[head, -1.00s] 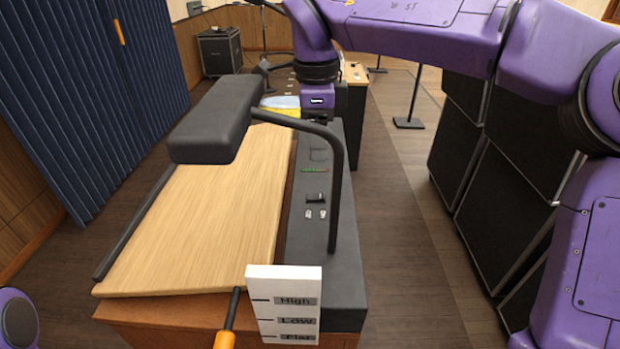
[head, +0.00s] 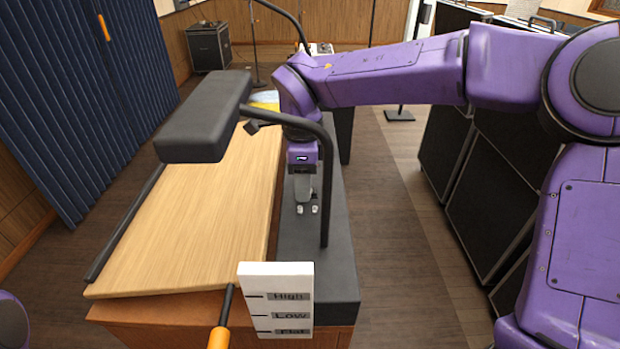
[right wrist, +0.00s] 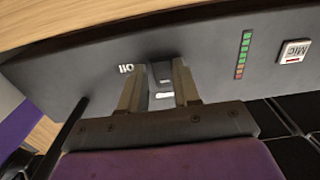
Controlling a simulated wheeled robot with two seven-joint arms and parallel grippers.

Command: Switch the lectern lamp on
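The lectern lamp (head: 205,115) has a dark block-shaped head over the sloped wooden top, on a bent black post (head: 327,190). Its underside is hidden, and I see no clear glow on the wood. A dark rocker switch (right wrist: 161,74) sits on the lectern's side panel (head: 318,270). In the head view my right gripper hides it. My right gripper (head: 303,200) points down at the panel beside the lamp post. In the right wrist view its two fingers (right wrist: 160,82) are apart, with the switch showing between them; contact cannot be told. My left gripper is out of view.
A lit level meter (right wrist: 243,55) and a Mic button (right wrist: 293,50) are on the same panel. A white High/Low/Flat plate (head: 276,300) and an orange-handled lever (head: 220,335) are at the lectern's front. Black cabinets (head: 490,190) stand to the right.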

